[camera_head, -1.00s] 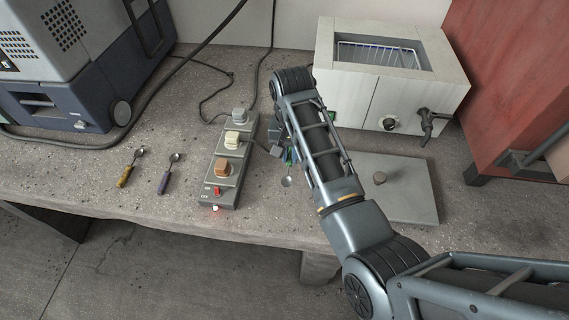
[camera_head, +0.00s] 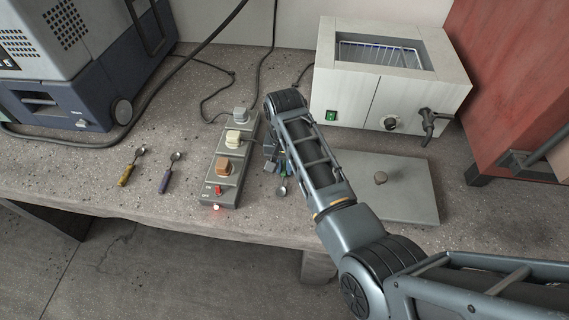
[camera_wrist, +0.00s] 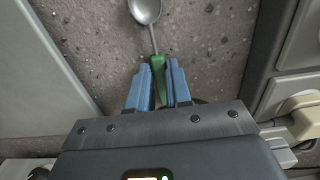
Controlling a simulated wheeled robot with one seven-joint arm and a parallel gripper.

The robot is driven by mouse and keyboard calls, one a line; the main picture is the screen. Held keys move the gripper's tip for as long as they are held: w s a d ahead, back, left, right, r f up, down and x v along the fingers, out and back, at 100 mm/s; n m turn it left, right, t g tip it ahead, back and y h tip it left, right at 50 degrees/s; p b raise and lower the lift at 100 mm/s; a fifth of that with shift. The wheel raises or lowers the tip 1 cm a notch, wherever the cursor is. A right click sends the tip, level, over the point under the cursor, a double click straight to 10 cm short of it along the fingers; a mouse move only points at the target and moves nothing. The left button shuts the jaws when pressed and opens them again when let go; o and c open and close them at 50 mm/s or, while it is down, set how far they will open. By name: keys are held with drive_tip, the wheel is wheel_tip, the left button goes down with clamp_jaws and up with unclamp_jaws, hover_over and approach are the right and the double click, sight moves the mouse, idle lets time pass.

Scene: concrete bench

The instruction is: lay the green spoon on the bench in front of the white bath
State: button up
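The green spoon shows its grey bowl (camera_head: 282,190) in the head view, pointing towards the bench's front edge. In the wrist view its green handle (camera_wrist: 160,75) lies between the blue fingertips. My gripper (camera_wrist: 159,72) is shut on the handle; in the head view my arm mostly hides it. The spoon is over the bench (camera_head: 180,212), between the power strip and a flat grey lid; I cannot tell whether it touches the bench. The white bath (camera_head: 350,96) stands at the back right, behind my arm.
The power strip (camera_head: 213,190) with several plugs is close left of my gripper. The grey lid (camera_head: 405,205) with a knob lies in front of the bath. Orange-handled (camera_head: 126,174) and purple-handled (camera_head: 165,182) spoons lie left. A red cabinet (camera_head: 520,90) stands right.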

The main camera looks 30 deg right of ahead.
sight(285, 169)
drive_tip(key=o, duration=0.4)
wheel_tip(285, 169, up, 12)
drive_tip(key=shift+r, duration=0.15)
idle(0.4)
idle(0.4)
